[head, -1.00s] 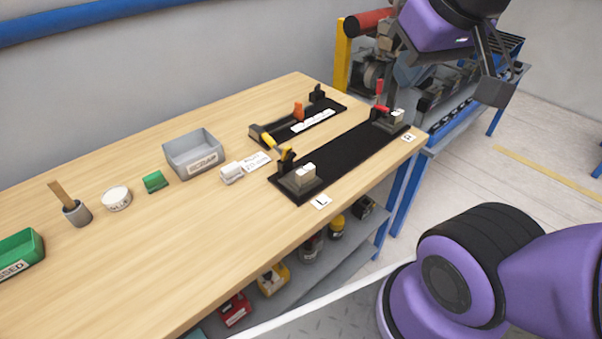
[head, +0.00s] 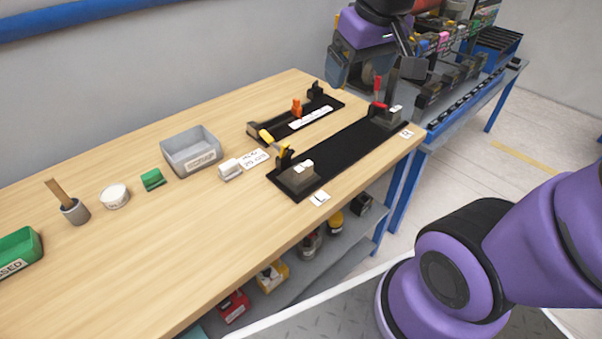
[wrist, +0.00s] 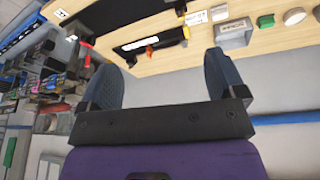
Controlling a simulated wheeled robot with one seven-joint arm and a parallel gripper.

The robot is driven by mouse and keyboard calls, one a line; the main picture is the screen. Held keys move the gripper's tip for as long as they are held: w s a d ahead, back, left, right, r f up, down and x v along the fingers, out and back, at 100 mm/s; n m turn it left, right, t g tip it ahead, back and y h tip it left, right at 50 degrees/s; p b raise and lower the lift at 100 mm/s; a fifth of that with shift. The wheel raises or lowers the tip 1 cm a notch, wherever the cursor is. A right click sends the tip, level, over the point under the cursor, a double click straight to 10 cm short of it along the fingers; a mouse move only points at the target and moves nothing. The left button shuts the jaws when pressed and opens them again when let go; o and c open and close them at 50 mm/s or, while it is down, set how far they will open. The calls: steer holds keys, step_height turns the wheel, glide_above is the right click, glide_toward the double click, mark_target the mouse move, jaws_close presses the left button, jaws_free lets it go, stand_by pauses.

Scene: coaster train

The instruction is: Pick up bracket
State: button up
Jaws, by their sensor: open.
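I cannot pick out a bracket for certain in either view. A long black fixture plate (head: 345,146) lies on the wooden bench, with a grey block (head: 298,178) at its L end and another (head: 386,116) at its R end. A yellow-handled clamp (head: 277,147) and a red-handled clamp (head: 378,92) stand on it. My gripper (head: 378,76) is above and beyond the bench's far right end, apart from the fixture. In the wrist view my gripper (wrist: 162,62) is open, with nothing between its fingers.
A shorter black fixture (head: 330,104) with an orange clamp lies behind. A blue-framed side bench (head: 468,108) holds coloured parts.

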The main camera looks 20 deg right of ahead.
steer(key=w+a+f+n+g, duration=0.1)
steer(key=w+a+f+g, duration=0.1)
steer(key=w+f, duration=0.7)
steer(key=n+g, duration=0.2)
glide_toward(301, 167)
steer(key=shift+w+d, duration=0.2)
steer(key=shift+w, duration=0.15)
step_height(301, 167, down, 6)
steer(key=shift+r, duration=0.2)
steer(key=shift+w+d+f, duration=0.1)
steer(key=shift+f, duration=1.35)
steer(key=shift+w+d+f, duration=0.1)
steer(key=shift+f, duration=1.4)
steer(key=c, duration=1.3)
steer(key=shift+r, duration=0.1)
